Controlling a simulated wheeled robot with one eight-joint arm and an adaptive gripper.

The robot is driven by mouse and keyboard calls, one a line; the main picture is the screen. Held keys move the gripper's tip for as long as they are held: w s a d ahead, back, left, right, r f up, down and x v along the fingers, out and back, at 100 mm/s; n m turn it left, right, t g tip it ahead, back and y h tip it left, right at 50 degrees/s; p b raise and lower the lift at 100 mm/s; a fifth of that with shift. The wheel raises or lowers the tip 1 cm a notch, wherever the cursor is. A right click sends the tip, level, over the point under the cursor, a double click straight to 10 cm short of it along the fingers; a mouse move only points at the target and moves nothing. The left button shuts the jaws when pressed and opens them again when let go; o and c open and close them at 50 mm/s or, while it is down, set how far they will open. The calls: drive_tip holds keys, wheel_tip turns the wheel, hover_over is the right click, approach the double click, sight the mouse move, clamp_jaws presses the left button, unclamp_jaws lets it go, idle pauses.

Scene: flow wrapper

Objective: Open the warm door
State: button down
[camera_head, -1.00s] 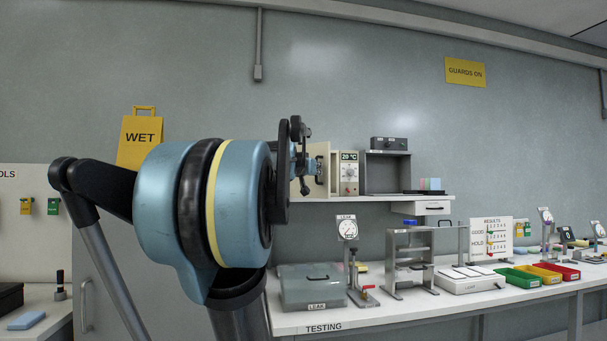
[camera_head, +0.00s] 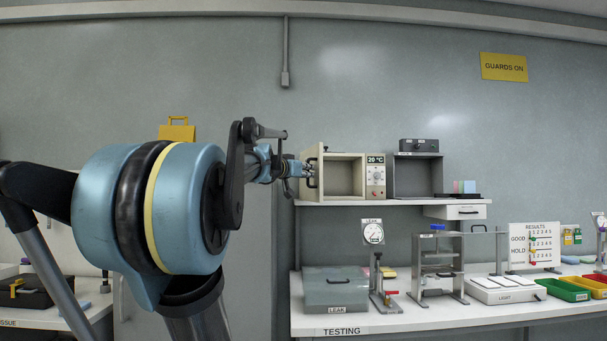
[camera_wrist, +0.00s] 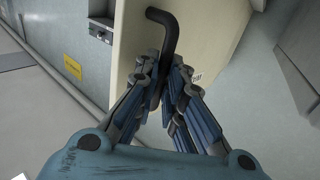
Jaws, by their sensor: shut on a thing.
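The warm cabinet is a cream box on the shelf, with a control panel (camera_head: 375,175) reading 20 °C. Its door (camera_head: 313,183) stands swung out at the left side, and the empty-looking interior (camera_head: 343,176) shows. In the wrist view the cream door (camera_wrist: 205,35) carries a bent black handle (camera_wrist: 165,30) and a small label. My gripper (camera_wrist: 168,78) is shut on the handle, with its fingers on both sides of the bar. In the head view my gripper (camera_head: 306,170) is small and meets the door's outer face.
A grey open box (camera_head: 418,175) stands right of the cabinet, with a dark unit (camera_head: 419,145) on top. The shelf (camera_head: 400,201) runs above the testing bench (camera_head: 350,323), which holds a leak box (camera_head: 342,290) and gauges.

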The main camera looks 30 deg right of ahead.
drive_tip(key=shift+w+a+r, duration=0.1)
drive_tip(key=shift+w, duration=0.1)
drive_tip(key=c, duration=2.1)
unclamp_jaws()
drive_tip(key=shift+c, duration=0.2)
drive_tip(key=o, duration=0.5)
drive_tip(key=shift+w+f, duration=0.2)
drive_tip(key=shift+w, duration=0.05)
drive_tip(key=shift+c, duration=0.2)
drive_tip(key=shift+s, duration=0.15)
drive_tip(key=v, duration=1.2)
drive_tip(key=shift+f, duration=0.1)
